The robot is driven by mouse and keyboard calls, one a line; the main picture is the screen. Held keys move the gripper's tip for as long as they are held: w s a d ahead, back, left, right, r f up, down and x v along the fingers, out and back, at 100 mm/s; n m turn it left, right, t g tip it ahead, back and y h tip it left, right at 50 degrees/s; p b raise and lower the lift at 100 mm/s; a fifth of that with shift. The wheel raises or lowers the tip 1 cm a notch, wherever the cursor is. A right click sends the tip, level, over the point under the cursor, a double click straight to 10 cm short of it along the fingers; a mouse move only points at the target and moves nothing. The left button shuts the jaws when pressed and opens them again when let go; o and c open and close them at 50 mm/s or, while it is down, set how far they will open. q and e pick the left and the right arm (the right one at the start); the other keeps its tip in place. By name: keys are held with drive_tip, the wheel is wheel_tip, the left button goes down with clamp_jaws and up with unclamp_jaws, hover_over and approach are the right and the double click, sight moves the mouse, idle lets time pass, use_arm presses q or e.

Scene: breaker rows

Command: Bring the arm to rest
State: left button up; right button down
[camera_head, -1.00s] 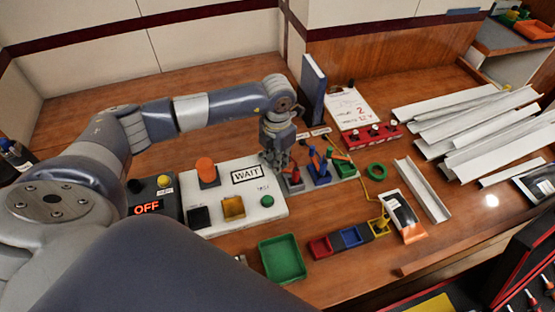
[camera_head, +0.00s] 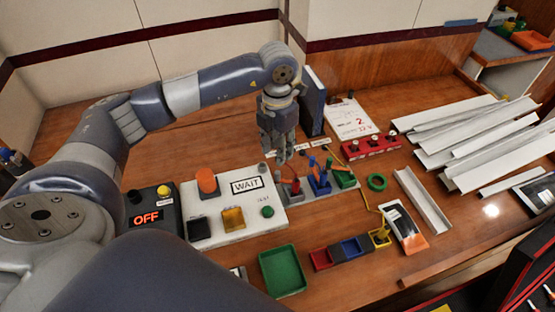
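My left gripper (camera_head: 284,155) is raised above the workbench, pointing down, just behind the row of red, blue and green breakers. Its fingers look close together, but whether they are fully shut is hard to see. Nothing shows between them. The red breaker (camera_head: 291,188), blue breaker (camera_head: 319,180) and green breaker (camera_head: 343,175) stand on a grey strip below and to its right. The white panel (camera_head: 260,198) with a WAIT label lies to the left of them. My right gripper is not in view.
A dark box reading OFF (camera_head: 149,216) stands left of the panel. A green tray (camera_head: 283,270) and small red and blue bins (camera_head: 350,247) lie in front. A blue binder (camera_head: 312,102) stands behind the gripper. Pale channels (camera_head: 470,135) are piled at the right.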

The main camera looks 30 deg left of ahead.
use_arm(q)
drive_tip(key=shift+r, duration=1.05)
